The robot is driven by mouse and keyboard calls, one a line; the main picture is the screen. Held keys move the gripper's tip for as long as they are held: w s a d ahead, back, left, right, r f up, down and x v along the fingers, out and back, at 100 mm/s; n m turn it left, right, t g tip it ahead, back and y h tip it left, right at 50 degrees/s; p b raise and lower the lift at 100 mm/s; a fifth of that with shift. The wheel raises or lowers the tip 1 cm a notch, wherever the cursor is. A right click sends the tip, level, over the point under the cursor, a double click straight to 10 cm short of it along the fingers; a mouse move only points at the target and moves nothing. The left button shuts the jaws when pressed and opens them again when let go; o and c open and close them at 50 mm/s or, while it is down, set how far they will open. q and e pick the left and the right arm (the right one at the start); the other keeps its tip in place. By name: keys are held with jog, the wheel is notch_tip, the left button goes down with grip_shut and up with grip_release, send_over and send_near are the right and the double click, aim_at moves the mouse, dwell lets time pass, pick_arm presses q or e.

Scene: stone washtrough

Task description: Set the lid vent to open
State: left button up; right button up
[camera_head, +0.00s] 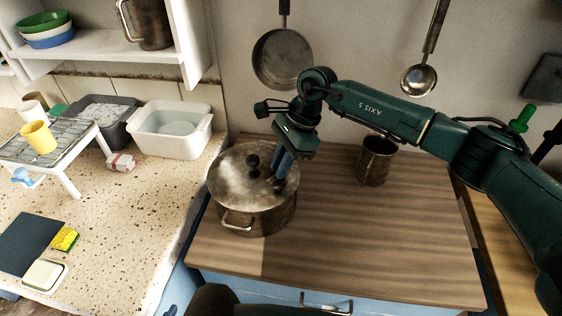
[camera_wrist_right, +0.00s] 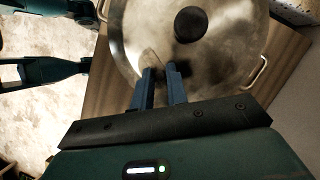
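A metal pot (camera_head: 262,216) stands at the left end of the wooden worktop, with a worn metal lid (camera_head: 232,171) on it. The lid's round dark knob (camera_head: 252,161) also shows in the wrist view (camera_wrist_right: 191,24). My right gripper (camera_head: 276,183) reaches down to the lid, just right of the knob. In the wrist view its two blue fingers (camera_wrist_right: 161,70) stand a small gap apart at the lid, with nothing clearly seen between them. The lid vent is not made out; the fingertips may hide it.
A metal mug (camera_head: 376,161) stands right of the pot. A pan (camera_head: 282,59) and a ladle (camera_head: 419,80) hang on the wall behind. A white basin (camera_head: 171,130) and a yellow cup on a rack (camera_head: 39,137) are on the left counter. The front right worktop is clear.

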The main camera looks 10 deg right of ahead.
grip_shut()
